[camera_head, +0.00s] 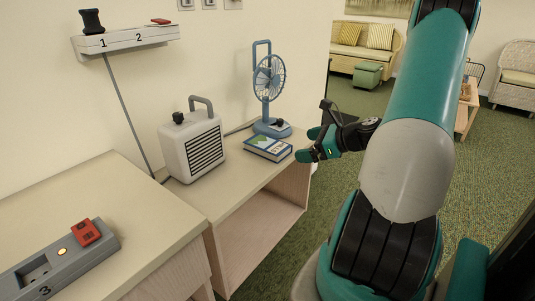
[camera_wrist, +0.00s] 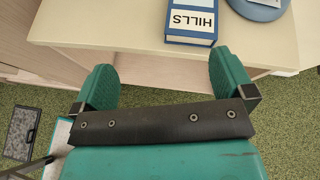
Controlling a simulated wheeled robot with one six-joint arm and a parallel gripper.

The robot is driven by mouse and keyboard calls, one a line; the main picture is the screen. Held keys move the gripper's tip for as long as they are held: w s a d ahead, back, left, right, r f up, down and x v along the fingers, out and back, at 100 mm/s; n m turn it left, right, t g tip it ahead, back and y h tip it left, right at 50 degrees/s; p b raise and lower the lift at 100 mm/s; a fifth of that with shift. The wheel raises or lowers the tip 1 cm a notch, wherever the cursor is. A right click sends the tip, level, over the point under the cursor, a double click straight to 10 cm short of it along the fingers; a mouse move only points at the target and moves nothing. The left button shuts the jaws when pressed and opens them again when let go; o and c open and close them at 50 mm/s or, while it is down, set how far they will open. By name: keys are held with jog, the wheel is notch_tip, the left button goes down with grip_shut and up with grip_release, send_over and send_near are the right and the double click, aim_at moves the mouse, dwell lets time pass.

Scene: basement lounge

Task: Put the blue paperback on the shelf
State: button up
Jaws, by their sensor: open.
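The blue paperback (camera_head: 267,148) lies flat on the light top of a low wooden unit (camera_head: 236,186), in front of a blue fan. In the wrist view the paperback (camera_wrist: 190,24) shows a white label reading "HILLS" and lies beyond my fingertips, nearer the right finger. My gripper (camera_head: 311,144) is open and empty, just right of the paperback and apart from it; the wrist view shows both spread fingers (camera_wrist: 164,78).
A white heater (camera_head: 193,144) stands left of the paperback, and the blue fan (camera_head: 269,85) behind it. A grey box (camera_head: 62,262) marked 3, bearing a red block (camera_head: 85,232), sits on the nearer cabinet. Green carpet (camera_head: 335,190) is open right of the unit.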

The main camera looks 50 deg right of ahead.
jog(key=s+d+f+m+t+h, duration=0.1)
jog(key=s+d+f+m+h, duration=0.1)
jog(key=d+m, duration=0.15)
jog(key=b, duration=0.1)
send_near(278, 147)
jog(key=w+f, duration=0.2)
jog(key=w, duration=0.1)
jog(key=shift+a+f, duration=0.15)
jog(key=shift+a, duration=0.1)
jog(key=shift+r+b+x, duration=0.2)
jog(key=shift+x, duration=1.35)
jog(key=shift+r+b+x, duration=0.2)
jog(key=shift+x, duration=1.4)
jog(key=shift+w, duration=0.1)
jog(key=shift+c, duration=0.2)
jog(key=c, duration=0.7)
